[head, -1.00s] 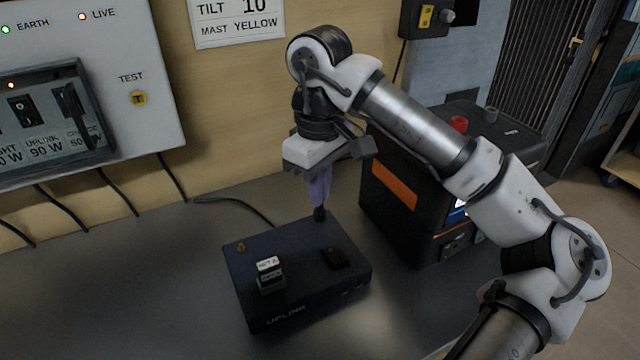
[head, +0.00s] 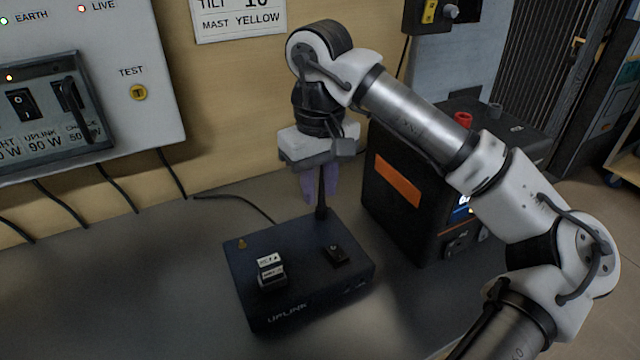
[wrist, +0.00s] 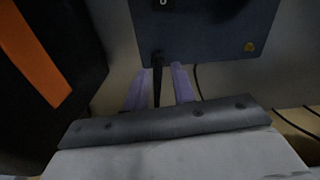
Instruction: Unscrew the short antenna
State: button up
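The short antenna (head: 321,192) is a thin black rod standing upright at the back right corner of the dark blue uplink box (head: 300,300). It also shows in the wrist view (wrist: 158,75). My gripper (head: 320,200) points down over it with two purple fingers. In the wrist view my gripper (wrist: 160,82) has one finger on each side of the antenna, with gaps visible beside the rod, so it is open around it. The antenna's upper end is hidden by my gripper.
A bare brass connector (head: 242,244) sits at the box's back left. A small labelled block (head: 270,271) and a black switch (head: 337,255) are on its top. A black unit with an orange stripe (head: 397,181) stands close at right. The bench at left is clear.

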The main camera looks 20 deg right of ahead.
jog(key=m, duration=0.3)
jog(key=shift+d+m+b, duration=0.1)
jog(key=shift+m+b, duration=0.2)
jog(key=m, duration=0.4)
dwell(0.3)
grip_shut()
